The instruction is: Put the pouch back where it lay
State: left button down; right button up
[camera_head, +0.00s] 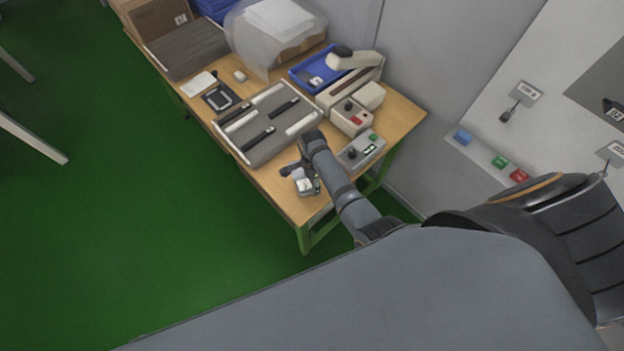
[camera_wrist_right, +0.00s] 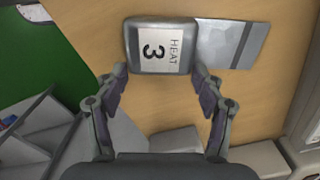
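The pouch is a grey, rounded, pillow-like piece with a white label reading HEAT 3, seen in the right wrist view (camera_wrist_right: 146,66). In the head view it shows small (camera_head: 304,187) at the near end of the wooden table (camera_head: 405,112). My right gripper (camera_wrist_right: 160,70) has its fingertips on either side of the pouch, against its lower edges. The right gripper also shows in the head view (camera_head: 299,174), low over the table. Whether the pouch touches the table is hard to tell. My left gripper is not in view.
A flat silver-grey piece (camera_wrist_right: 235,45) lies beside the pouch. A grey control box (camera_head: 362,150) stands right of the gripper. A tray with dark bars (camera_head: 262,150) lies behind it, and a beige machine (camera_head: 347,85) with a blue bin (camera_head: 303,65) farther back.

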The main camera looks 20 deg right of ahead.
jog(key=shift+o, duration=1.2)
jog(key=shift+r, duration=0.1)
jog(key=shift+r, duration=0.3)
notch_tip(320, 180, up, 12)
jog(key=shift+f, duration=0.25)
